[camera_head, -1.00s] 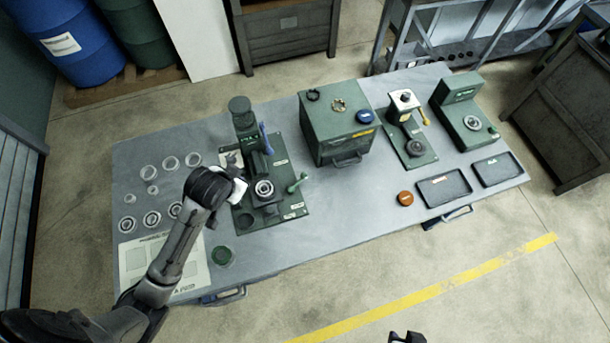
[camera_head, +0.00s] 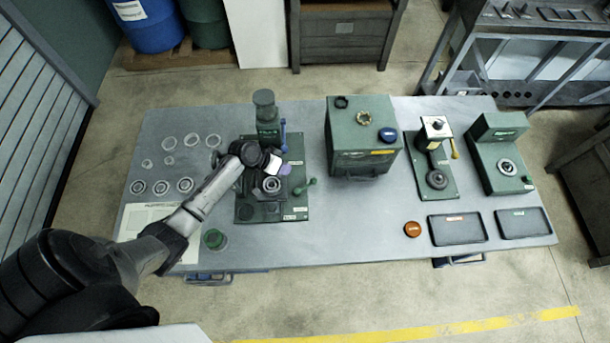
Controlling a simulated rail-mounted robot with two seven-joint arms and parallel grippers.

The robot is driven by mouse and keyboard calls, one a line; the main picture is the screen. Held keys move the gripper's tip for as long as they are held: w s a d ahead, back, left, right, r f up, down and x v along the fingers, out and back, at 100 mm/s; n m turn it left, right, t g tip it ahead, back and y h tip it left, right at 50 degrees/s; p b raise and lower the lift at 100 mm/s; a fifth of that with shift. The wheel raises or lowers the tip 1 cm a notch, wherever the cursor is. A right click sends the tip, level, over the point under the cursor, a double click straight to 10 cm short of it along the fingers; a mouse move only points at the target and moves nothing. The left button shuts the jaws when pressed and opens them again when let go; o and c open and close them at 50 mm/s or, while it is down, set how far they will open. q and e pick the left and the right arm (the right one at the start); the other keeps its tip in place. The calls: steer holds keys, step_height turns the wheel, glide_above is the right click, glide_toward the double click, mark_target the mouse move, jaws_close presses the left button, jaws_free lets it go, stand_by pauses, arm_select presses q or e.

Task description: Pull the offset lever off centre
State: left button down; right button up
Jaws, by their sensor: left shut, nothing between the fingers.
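The green ring grinder (camera_head: 265,118) stands on its base plate at the left-middle of the table. A ring-shaped part (camera_head: 271,185) sits at its centre. A blue lever (camera_head: 283,135) rises on the right of its column, and a green-knobbed handle (camera_head: 306,184) sticks out on the right of the base. I cannot tell which is the offset lever. My left gripper (camera_head: 276,165) is shut and empty, over the grinder between the column and the ring part. A small purple piece shows beside its tip. My wrist hides part of the grinder. My right gripper is not in view.
A green box (camera_head: 361,150) with small parts on top stands right of the grinder. Farther right are a small press (camera_head: 437,150), a green gauge (camera_head: 498,150) and two dark trays (camera_head: 457,229). Several rings (camera_head: 161,187) lie at left. The front middle of the table is clear.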

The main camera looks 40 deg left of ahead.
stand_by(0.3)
arm_select(q)
steer(key=b, duration=0.7)
glide_above(304, 181)
steer(key=s+a, duration=0.1)
step_height(304, 181, down, 6)
steer(key=shift+s+f, duration=0.1)
steer(key=shift+b+x, duration=1)
steer(key=shift+b, duration=0.15)
